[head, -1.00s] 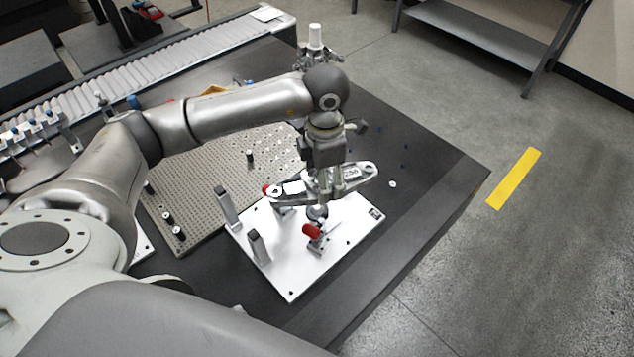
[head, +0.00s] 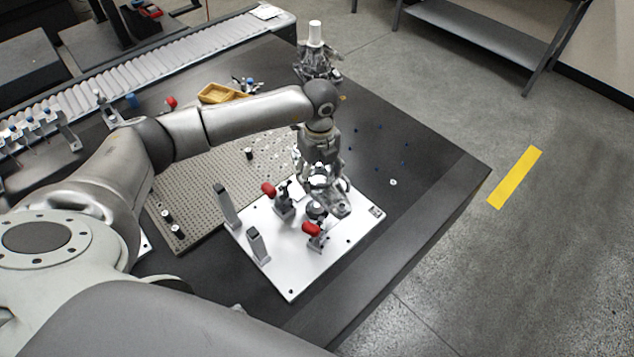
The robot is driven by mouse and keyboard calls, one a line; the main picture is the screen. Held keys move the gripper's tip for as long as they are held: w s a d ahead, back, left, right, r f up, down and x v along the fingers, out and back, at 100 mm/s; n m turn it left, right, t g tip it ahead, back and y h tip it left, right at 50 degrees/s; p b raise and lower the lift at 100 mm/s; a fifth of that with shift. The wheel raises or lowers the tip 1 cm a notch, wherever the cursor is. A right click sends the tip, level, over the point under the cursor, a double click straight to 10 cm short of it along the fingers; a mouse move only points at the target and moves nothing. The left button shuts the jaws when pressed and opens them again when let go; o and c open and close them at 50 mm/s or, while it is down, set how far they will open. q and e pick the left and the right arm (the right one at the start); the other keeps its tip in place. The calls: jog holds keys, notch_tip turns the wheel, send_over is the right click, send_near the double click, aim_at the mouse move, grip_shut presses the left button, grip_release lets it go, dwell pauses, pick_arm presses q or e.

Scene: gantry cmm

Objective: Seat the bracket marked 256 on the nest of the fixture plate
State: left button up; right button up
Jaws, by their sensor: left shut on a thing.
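My left gripper (head: 322,184) is over the back right part of the white fixture plate (head: 290,265), pointing down and shut on the grey metal bracket (head: 339,207). The bracket's near end shows below and right of the fingers, just above or on the plate; I cannot tell whether it touches. The rest of the bracket is mostly hidden by the gripper, and its marking cannot be read. The nest cannot be made out clearly under the gripper and bracket. My right gripper is not in view.
Two red-handled clamps (head: 312,231) and two upright grey posts (head: 226,206) stand on the plate. A perforated board (head: 205,205) lies behind left, with a yellow tray (head: 220,92) beyond. The dark table is clear to the right.

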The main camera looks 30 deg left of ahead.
aim_at(317, 204)
pick_arm(q)
jog(key=shift+w+a+f+n+b, duration=0.1)
jog(key=shift+f+n+b, duration=0.35)
jog(key=shift+f+b, duration=1)
jog(key=shift+w+a+f+n+b, duration=0.15)
jog(key=shift+f+n+b, duration=0.35)
jog(key=shift+f, duration=1.7)
jog(key=shift+w+a+f+n+b, duration=0.1)
jog(key=shift+f+n+b, duration=0.25)
jog(key=shift+f+b, duration=1.15)
jog(key=shift+f+p, duration=0.25)
jog(key=shift+p, duration=0.15)
jog(key=shift+s, duration=0.1)
jog(key=shift+f+b, duration=0.7)
jog(key=shift+f, duration=0.55)
jog(key=o, duration=1.5)
